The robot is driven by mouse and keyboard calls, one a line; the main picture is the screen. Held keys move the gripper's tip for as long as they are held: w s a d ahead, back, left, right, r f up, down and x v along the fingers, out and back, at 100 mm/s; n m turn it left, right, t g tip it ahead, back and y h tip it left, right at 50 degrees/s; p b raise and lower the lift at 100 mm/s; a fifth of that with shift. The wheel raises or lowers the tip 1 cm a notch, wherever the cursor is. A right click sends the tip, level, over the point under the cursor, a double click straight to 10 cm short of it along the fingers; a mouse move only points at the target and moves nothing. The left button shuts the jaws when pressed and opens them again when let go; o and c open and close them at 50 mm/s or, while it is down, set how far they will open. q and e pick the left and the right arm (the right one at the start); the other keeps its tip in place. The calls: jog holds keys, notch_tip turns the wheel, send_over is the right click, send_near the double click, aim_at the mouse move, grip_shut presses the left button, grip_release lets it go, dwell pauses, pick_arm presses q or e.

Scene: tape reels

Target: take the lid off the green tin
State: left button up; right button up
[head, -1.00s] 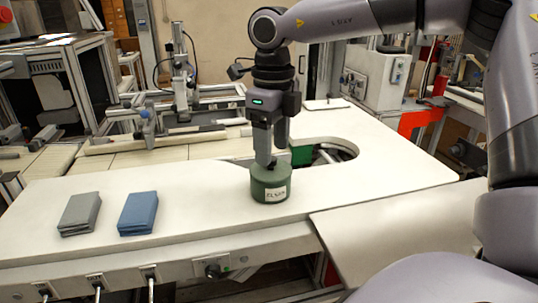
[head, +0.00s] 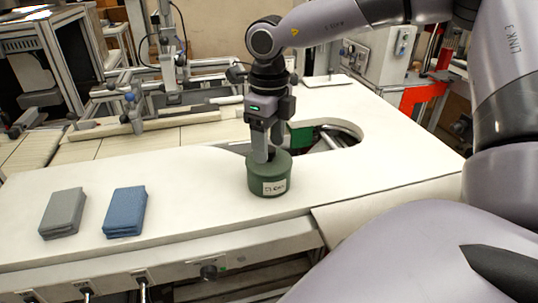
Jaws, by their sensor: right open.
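The green tin (head: 268,184) stands upright on the white table, with a pale label on its front. Its green lid (head: 284,163) is on top. My right gripper (head: 266,156) points down at the lid from above, its fingertips at the lid's top. The fingers look close together from this angle, but the jaws are open. Whether they touch the lid I cannot tell. My left gripper is not in view.
A grey folded stack (head: 63,213) and a blue folded stack (head: 126,211) lie on the table (head: 190,180) to the left. Behind the tin is a cut-out in the table with a green part (head: 301,138). The table between the stacks and the tin is clear.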

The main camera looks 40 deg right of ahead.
jog(key=shift+f, duration=0.6)
grip_shut()
jog(key=shift+r, duration=0.15)
notch_tip(320, 180, up, 20)
jog(key=shift+a, duration=0.1)
dwell(0.3)
